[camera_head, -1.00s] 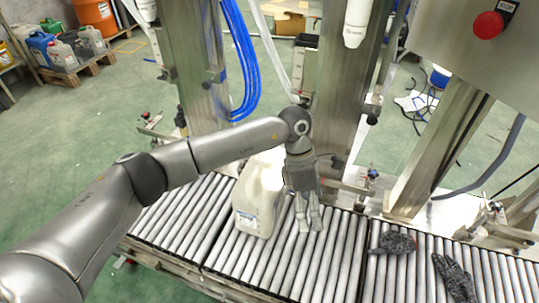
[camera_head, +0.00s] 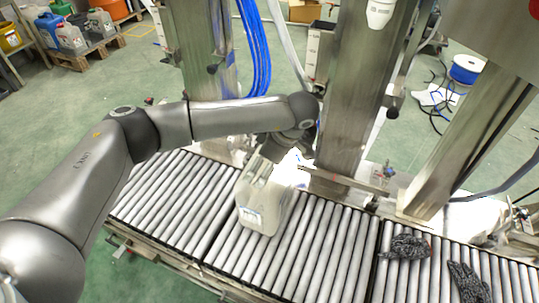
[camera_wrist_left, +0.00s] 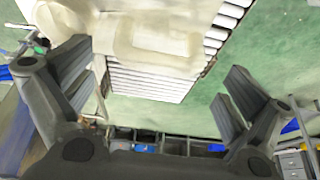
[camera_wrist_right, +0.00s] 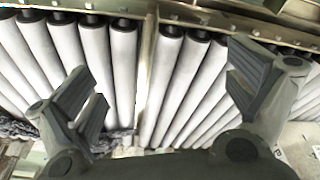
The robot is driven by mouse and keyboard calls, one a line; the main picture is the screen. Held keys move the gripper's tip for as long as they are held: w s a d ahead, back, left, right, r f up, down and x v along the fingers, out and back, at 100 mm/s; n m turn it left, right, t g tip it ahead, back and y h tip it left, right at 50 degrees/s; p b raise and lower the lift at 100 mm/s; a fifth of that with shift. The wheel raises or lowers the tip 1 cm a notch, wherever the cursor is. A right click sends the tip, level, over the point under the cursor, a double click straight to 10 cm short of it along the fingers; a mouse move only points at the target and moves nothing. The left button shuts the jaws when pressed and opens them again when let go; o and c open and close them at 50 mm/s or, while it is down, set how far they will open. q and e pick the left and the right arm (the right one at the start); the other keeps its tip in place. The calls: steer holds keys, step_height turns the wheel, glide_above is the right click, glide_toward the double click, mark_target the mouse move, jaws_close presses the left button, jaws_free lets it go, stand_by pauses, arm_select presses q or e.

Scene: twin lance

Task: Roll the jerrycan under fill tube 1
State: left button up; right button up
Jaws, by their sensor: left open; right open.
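The white jerrycan (camera_head: 262,208) stands upright on the roller conveyor. My left gripper (camera_wrist_left: 160,72) is open and empty. In the head view my left wrist is behind the jerrycan's top, and its fingers are mostly hidden. In the left wrist view the jerrycan (camera_wrist_left: 155,35) lies beyond the open fingers; I cannot tell whether they touch it. A white fill nozzle (camera_head: 380,12) hangs at the top, right of the jerrycan; I cannot tell its number.
Dark gloves (camera_head: 404,246) lie on the rollers at the right. Steel posts (camera_head: 352,100) and blue hoses (camera_head: 255,50) stand behind the conveyor. Rollers (camera_head: 165,200) left of the jerrycan are bare, as are those (camera_head: 330,245) just to its right.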

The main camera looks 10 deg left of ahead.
arm_select(q)
steer(key=shift+x, duration=1.35)
steer(key=shift+c, duration=0.3)
